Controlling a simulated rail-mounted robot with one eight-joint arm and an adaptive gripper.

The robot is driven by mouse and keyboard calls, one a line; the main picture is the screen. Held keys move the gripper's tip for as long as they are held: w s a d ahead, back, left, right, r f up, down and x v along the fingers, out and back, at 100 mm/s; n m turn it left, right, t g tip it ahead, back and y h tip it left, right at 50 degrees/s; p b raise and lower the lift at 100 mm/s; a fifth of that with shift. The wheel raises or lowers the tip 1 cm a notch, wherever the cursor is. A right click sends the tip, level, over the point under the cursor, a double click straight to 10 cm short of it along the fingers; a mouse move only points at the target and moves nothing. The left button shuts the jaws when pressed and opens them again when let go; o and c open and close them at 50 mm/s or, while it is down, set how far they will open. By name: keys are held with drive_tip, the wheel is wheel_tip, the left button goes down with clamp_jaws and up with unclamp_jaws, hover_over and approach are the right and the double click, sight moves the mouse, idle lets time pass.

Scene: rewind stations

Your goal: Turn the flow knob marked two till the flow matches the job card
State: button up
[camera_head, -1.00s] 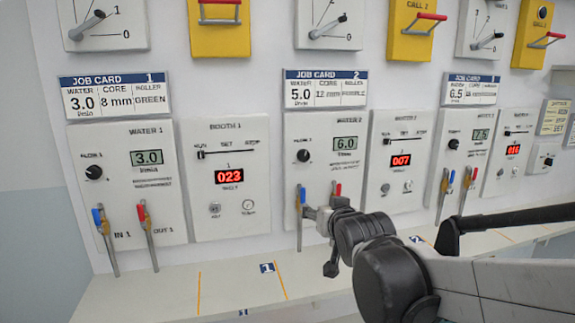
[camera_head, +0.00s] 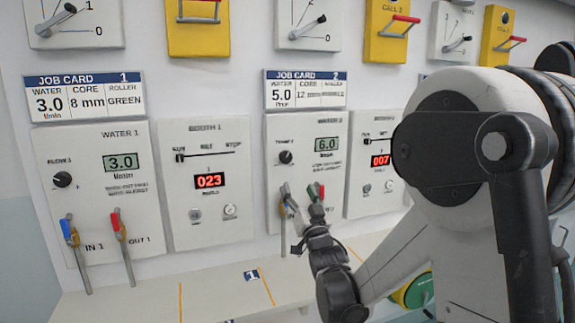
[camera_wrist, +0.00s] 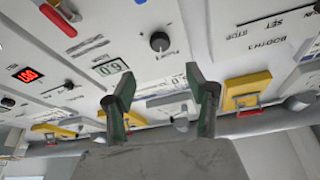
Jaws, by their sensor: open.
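The flow knob 2 (camera_head: 285,157) is a small black round knob on the white Water 2 panel (camera_head: 275,132). Its green-grey display (camera_head: 326,144) reads 6.0. Job card 2 (camera_head: 305,90) above the panel shows water 5.0. My gripper (camera_head: 301,190) is open and empty, in front of the lower panel, just below the knob in the head view. Its fingers cover much of the valve handles there. In the wrist view, the fingertips (camera_wrist: 164,82) are apart, and the knob (camera_wrist: 160,41) shows beyond the gap between them, apart from both fingers. The display (camera_wrist: 110,66) appears upside down.
The Water 1 panel (camera_head: 98,138) and Booth 1 panel (camera_head: 230,216) stand to the left. The Booth 2 panel (camera_head: 358,185) is partly hidden by my arm. A pale shelf (camera_head: 215,292) runs below. Red-handled yellow call boxes (camera_head: 195,40) are above.

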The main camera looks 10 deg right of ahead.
sight(287, 159)
drive_tip(key=x, duration=1.3)
drive_tip(key=shift+w+r+p, duration=0.15)
drive_tip(key=shift+w+p, duration=0.2)
drive_tip(key=shift+p, duration=0.05)
drive_tip(key=shift+c, duration=0.6)
drive_tip(key=c, duration=1)
drive_tip(key=shift+d+n+y+b, duration=0.1)
drive_tip(key=shift+n+y+b, duration=0.75)
drive_tip(key=shift+n, duration=0.85)
drive_tip(key=shift+c, duration=0.2)
drive_tip(key=shift+n+g+y, duration=0.3)
drive_tip(key=shift+n+y, duration=0.75)
drive_tip(key=shift+n, duration=1.05)
drive_tip(key=o, duration=1.2)
drive_tip(key=shift+c, duration=0.2)
